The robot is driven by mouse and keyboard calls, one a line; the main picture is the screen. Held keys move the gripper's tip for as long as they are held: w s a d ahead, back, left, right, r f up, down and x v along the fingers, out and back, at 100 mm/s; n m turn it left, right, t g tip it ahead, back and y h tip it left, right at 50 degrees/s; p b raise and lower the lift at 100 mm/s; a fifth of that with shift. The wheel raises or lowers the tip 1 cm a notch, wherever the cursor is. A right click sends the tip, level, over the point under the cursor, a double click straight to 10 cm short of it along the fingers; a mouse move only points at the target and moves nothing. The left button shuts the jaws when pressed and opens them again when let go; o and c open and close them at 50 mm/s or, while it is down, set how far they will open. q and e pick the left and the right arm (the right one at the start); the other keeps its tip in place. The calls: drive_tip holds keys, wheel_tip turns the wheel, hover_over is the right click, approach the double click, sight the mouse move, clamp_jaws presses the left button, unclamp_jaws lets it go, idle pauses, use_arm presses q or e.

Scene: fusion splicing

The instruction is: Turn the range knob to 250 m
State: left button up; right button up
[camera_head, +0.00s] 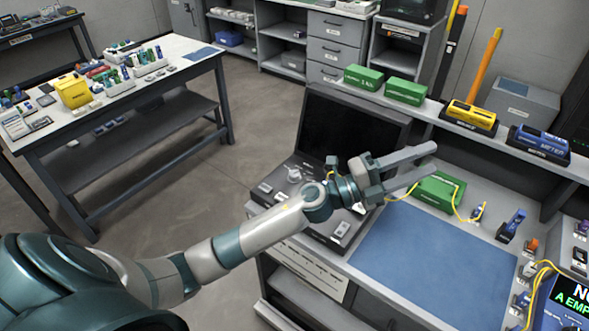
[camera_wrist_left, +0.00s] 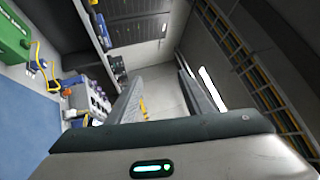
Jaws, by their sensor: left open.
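A dark instrument (camera_head: 270,188) with a raised black screen (camera_head: 350,130) stands at the left end of the workbench. A pale round knob (camera_head: 294,174) shows on its panel; I cannot read any range marking there. My left arm crosses in front of the instrument and hides part of its panel. My left gripper (camera_head: 434,160) is open and empty, with its fingers pointing right, away from the panel and in front of a green box (camera_head: 437,190). In the left wrist view its two fingers (camera_wrist_left: 160,78) stand apart with nothing between them.
A blue mat (camera_head: 420,255) covers the bench front. A shelf behind holds green boxes (camera_head: 405,91), a yellow meter (camera_head: 470,117) and a blue meter (camera_head: 540,142). Yellow cables and a lit display (camera_head: 574,295) are at right. A cluttered table (camera_head: 190,50) stands apart at left.

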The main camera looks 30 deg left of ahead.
use_arm(q)
wheel_tip(320, 180, down, 5)
drive_tip(key=w+d+m+g, duration=0.1)
drive_tip(key=d+m+g, duration=0.1)
drive_tip(key=m+g, duration=0.85)
drive_tip(key=w+a+f+m+g+y, duration=0.25)
drive_tip(key=a+f+y, duration=0.3)
drive_tip(key=a, duration=0.45)
drive_tip(key=a+r+y, duration=0.1)
drive_tip(key=a+y, duration=0.2)
drive_tip(key=a, duration=0.5)
drive_tip(key=a+r+g+y, duration=0.1)
drive_tip(key=a+y, duration=0.3)
drive_tip(key=a, duration=0.5)
drive_tip(key=w+a+r+n+g+y, duration=0.1)
drive_tip(key=a+r+y, duration=0.2)
drive_tip(key=a, duration=0.6)
drive_tip(key=shift+a, duration=0.15)
drive_tip(key=shift+y, duration=0.25)
